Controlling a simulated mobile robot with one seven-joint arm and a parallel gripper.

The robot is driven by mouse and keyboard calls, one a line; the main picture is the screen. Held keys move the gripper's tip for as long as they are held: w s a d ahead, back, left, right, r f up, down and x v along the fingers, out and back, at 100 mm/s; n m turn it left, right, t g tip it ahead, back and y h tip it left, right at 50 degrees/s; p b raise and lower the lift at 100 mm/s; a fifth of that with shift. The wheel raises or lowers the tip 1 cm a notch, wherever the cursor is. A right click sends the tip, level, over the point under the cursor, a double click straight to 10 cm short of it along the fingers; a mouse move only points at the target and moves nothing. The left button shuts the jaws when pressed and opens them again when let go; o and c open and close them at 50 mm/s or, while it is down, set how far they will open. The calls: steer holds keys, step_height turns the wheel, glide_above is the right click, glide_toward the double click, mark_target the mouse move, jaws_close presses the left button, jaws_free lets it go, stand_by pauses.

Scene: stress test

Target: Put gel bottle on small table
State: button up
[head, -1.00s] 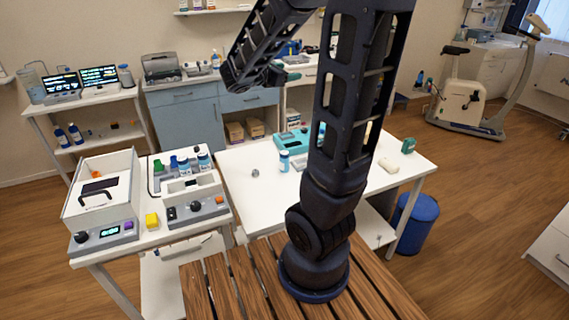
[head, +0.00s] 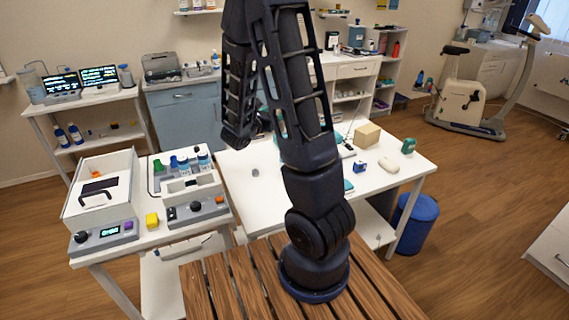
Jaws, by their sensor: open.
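My gripper (head: 262,124) shows only partly, dark, at the end of my folded arm, over the back left of the white middle table (head: 235,190). Its fingertips are mostly hidden behind my upper arm, and I see nothing held. I cannot tell for sure which bottle is the gel bottle. Small blue-and-white bottles, one here (head: 204,160), stand in the device on the left table (head: 150,238). Two dark blue bottles, one here (head: 76,133), stand on the shelf at the far left. The middle of the white table is hidden behind my arm.
The middle table holds a cardboard box (head: 367,134), a small blue item (head: 360,167), a white rounded item (head: 389,165), a green item (head: 408,146) and a small grey piece (head: 255,173). The table's front left is clear.

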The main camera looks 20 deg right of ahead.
step_height(320, 180, down, 24)
steer(key=shift+f, duration=0.1)
steer(key=shift+w+d, duration=0.25)
steer(key=shift+d, duration=0.2)
steer(key=shift+s+x, duration=0.2)
steer(key=shift+x, duration=3.1)
steer(key=shift+d, duration=0.1)
steer(key=shift+c, duration=0.3)
steer(key=c, duration=1.2)
steer(key=shift+o, duration=0.2)
steer(key=shift+r, duration=0.2)
